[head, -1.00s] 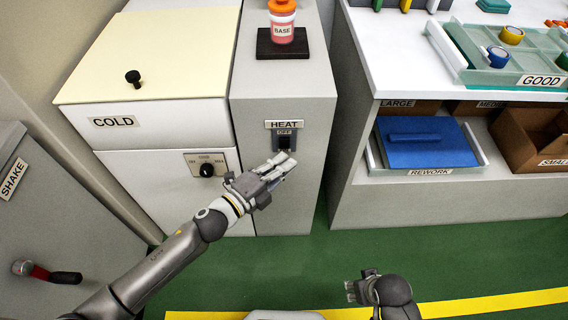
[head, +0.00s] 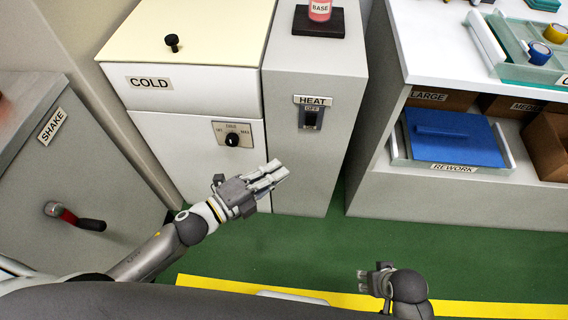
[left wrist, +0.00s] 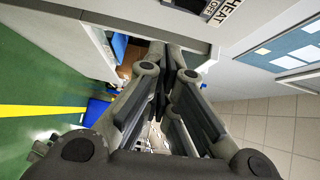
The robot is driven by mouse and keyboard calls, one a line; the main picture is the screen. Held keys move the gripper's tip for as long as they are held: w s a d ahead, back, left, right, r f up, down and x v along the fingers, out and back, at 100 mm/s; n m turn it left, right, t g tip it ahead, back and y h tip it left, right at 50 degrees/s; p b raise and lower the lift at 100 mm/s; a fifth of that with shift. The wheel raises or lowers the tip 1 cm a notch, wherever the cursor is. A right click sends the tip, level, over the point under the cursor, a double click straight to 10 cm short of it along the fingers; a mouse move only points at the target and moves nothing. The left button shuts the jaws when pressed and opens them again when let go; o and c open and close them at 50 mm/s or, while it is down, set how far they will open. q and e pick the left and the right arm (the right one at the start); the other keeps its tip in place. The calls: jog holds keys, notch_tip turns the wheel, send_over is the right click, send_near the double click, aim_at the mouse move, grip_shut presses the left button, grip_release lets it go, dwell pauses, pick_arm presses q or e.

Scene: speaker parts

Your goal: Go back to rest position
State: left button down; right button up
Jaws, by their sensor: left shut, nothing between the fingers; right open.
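My left gripper (head: 277,174) is shut and empty. In the head view it is in front of the HEAT cabinet (head: 312,165), below and to the left of its switch (head: 311,118), and apart from the switch. In the left wrist view the closed fingers (left wrist: 168,65) point toward the lower edge of a grey cabinet front, with the HEAT label (left wrist: 228,14) above right. My right gripper (head: 363,281) is low over the green floor near the yellow line, open and empty.
A red BASE bottle (head: 320,10) stands on the dark pad on the HEAT cabinet. The COLD unit (head: 185,94) is left of it, the SHAKE unit (head: 75,165) further left. Green floor (head: 330,245) is free between.

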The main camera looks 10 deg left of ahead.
jog(key=shift+s+f, duration=0.1)
jog(key=shift+s, duration=0.15)
jog(key=shift+d, duration=0.1)
